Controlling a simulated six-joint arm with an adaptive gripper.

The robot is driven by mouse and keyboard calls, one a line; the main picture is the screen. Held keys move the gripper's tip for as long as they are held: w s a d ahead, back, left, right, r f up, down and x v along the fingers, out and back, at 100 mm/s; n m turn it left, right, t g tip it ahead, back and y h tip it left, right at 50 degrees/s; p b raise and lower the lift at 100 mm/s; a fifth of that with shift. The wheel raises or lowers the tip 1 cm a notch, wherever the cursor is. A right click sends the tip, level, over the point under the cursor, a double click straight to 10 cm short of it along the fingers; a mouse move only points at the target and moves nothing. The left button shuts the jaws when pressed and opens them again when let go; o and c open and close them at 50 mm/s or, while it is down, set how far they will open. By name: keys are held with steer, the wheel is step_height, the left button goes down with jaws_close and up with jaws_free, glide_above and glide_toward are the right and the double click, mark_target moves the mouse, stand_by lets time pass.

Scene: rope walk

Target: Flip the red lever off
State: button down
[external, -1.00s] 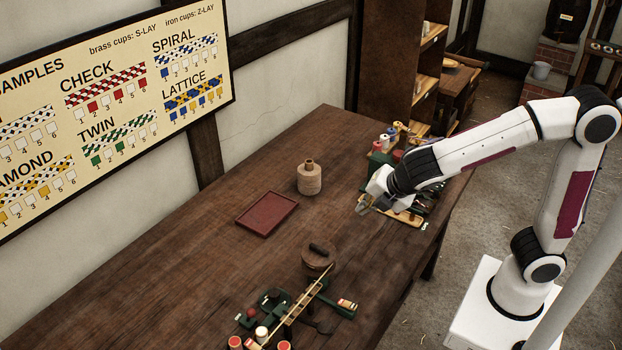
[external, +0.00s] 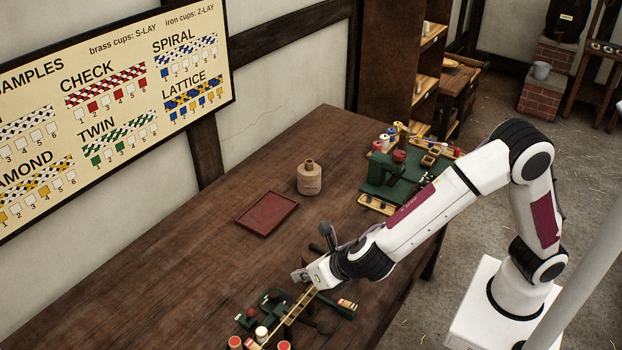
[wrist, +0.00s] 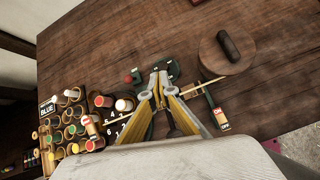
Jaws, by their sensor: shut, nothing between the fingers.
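A dark green machine (external: 272,299) stands near the table's front, with a small red ball knob (external: 252,312) on its left part. The red knob also shows in the wrist view (wrist: 128,80). On the machine's right arm is a small plate with red and white marks (external: 346,304); in the wrist view this plate (wrist: 222,119) seems to carry a label reading OFF. I cannot tell which of these is the red lever. My gripper (external: 298,275) is shut and empty above the machine's far side. In the wrist view my fingertips (wrist: 158,80) meet right of the red knob.
Several red- and white-topped spools (wrist: 103,101) and a rack of colored pieces (wrist: 66,125) stand left in the wrist view. A round wooden block with a dark handle (wrist: 226,53) is at right. A red tray (external: 267,213) and a jar (external: 309,178) stand farther back.

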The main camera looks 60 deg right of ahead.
mark_target(253, 310)
steer(key=a+f+n, duration=0.1)
steer(key=a, duration=0.2)
steer(key=s+a+f+n, duration=0.1)
steer(key=a+f+n, duration=0.1)
steer(key=a, duration=0.1)
steer(key=a+f+n+y, duration=0.1)
steer(key=a+f+n, duration=0.1)
steer(key=shift+s+a, duration=0.35)
steer(key=shift+a, duration=0.05)
steer(key=shift+w+f, duration=0.1)
steer(key=shift+f, duration=0.05)
steer(key=shift+x, duration=4.85)
steer(key=shift+w+r, duration=0.35)
steer(key=shift+w, duration=0.05)
steer(key=shift+w+r, duration=0.6)
steer(key=shift+w, duration=0.35)
steer(key=shift+w+r, duration=0.15)
steer(key=shift+w, duration=0.55)
steer(key=shift+w+r, duration=0.2)
steer(key=shift+w, duration=0.55)
steer(key=shift+r, duration=0.1)
